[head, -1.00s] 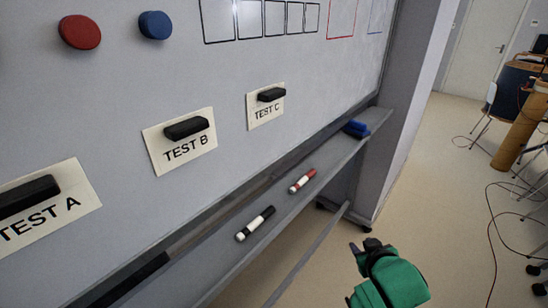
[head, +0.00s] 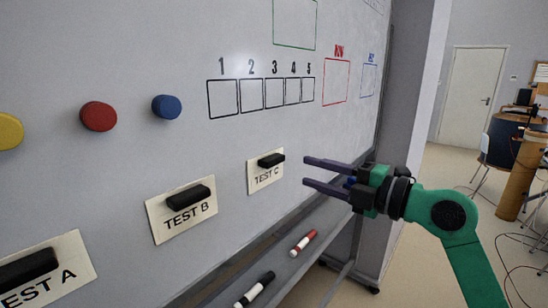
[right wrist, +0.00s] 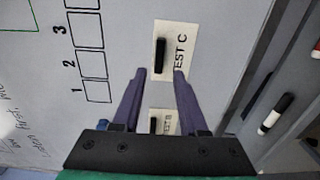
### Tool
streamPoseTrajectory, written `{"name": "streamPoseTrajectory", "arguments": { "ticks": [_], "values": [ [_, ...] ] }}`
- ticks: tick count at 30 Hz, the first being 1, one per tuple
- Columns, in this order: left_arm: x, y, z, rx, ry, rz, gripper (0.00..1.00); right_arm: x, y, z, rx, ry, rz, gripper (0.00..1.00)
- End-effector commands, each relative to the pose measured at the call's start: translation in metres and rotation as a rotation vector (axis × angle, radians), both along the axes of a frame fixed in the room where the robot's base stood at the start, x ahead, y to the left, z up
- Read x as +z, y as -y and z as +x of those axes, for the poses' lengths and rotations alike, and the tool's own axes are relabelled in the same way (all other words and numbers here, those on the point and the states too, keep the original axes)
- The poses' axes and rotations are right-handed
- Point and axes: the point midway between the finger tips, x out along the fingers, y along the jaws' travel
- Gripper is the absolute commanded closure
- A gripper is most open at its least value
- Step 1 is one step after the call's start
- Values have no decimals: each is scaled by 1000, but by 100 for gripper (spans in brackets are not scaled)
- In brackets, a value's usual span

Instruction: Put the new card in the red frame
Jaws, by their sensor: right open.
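Three white cards hang on the whiteboard under black magnets: TEST A (head: 62,277), TEST B (head: 181,222) and TEST C (head: 263,181). No visible marking says which is the new one. The red frame (head: 336,82) is an empty drawn outline at the upper right. My right gripper (head: 306,171) is open and empty, its fingers pointing left just right of the TEST C card. In the right wrist view, the TEST C card (right wrist: 180,68) and its black magnet (right wrist: 160,52) lie ahead of the spread fingertips (right wrist: 160,74). My left gripper is out of view.
Yellow (head: 8,131), red (head: 98,116) and blue (head: 166,106) round magnets sit on the board left of the numbered boxes (head: 262,95). A blue frame (head: 369,80) is right of the red one. The tray below holds a red marker (head: 303,243) and a black marker (head: 255,289).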

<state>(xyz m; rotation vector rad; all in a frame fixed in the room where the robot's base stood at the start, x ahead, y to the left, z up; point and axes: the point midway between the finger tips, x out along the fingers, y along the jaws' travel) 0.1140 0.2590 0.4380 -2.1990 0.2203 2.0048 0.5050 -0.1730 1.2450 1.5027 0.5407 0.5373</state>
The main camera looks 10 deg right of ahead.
Motion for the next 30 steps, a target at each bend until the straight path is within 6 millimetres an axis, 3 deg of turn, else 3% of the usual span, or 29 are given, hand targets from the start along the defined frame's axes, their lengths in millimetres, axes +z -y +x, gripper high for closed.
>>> {"name": "streamPoseTrajectory", "arguments": {
  "ticks": [1,12,23,30],
  "values": [
    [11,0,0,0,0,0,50,7,-6,6,3,1,3,57],
    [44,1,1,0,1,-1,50,6,-47,54,4,-1,2,57],
    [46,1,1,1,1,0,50,0,-52,61,3,3,1,57],
    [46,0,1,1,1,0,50,1,-52,61,4,3,1,100]
  ]
}}
